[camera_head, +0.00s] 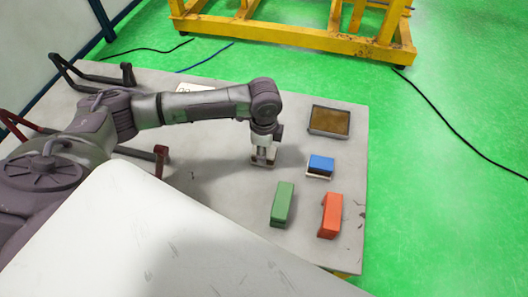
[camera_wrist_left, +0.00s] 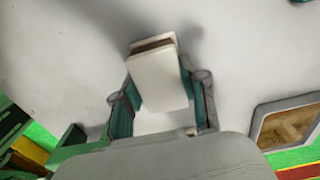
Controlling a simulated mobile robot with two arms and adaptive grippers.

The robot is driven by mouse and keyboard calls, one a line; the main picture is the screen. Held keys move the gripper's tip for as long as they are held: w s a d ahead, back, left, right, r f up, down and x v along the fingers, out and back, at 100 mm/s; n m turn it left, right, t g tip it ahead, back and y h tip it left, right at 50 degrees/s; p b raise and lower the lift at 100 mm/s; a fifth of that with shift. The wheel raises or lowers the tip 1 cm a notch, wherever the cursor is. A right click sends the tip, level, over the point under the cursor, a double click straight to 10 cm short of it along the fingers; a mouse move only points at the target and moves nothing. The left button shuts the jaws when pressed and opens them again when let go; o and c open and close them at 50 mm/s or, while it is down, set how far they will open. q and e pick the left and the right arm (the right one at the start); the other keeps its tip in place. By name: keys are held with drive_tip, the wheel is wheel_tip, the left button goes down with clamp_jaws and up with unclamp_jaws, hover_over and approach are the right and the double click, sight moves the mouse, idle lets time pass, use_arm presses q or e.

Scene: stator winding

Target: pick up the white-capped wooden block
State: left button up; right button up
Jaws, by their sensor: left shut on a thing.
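The white-capped wooden block (camera_wrist_left: 157,82) shows in the left wrist view as a white slab with a brown wooden strip at its far edge. My left gripper (camera_wrist_left: 166,92) is shut on it, with a teal-padded finger against each side. In the head view my left gripper (camera_head: 263,161) points down over the middle right of the table. There the block is mostly hidden by the gripper, and I cannot tell whether it touches the table. My right gripper is not in view.
On the grey table (camera_head: 222,180) to the right are a blue block with a white base (camera_head: 320,165), a green block (camera_head: 282,204), a red block (camera_head: 331,215) and a dark-rimmed tray (camera_head: 329,121). Black (camera_head: 92,77) and red frames stand at the left.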

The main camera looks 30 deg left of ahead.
use_arm(q)
drive_tip(key=shift+r, duration=0.5)
wheel_tip(320, 180, up, 3)
drive_tip(key=shift+w+f, duration=0.1)
drive_tip(key=shift+f, duration=0.1)
drive_tip(key=w+d+r+b, duration=0.2)
drive_tip(key=w+d+r, duration=0.3)
drive_tip(key=d, duration=0.5)
wheel_tip(320, 180, up, 2)
drive_tip(key=shift+w+d+r, duration=0.15)
drive_tip(key=shift+w+r, duration=0.1)
drive_tip(key=o, duration=0.6)
drive_tip(key=c, duration=0.5)
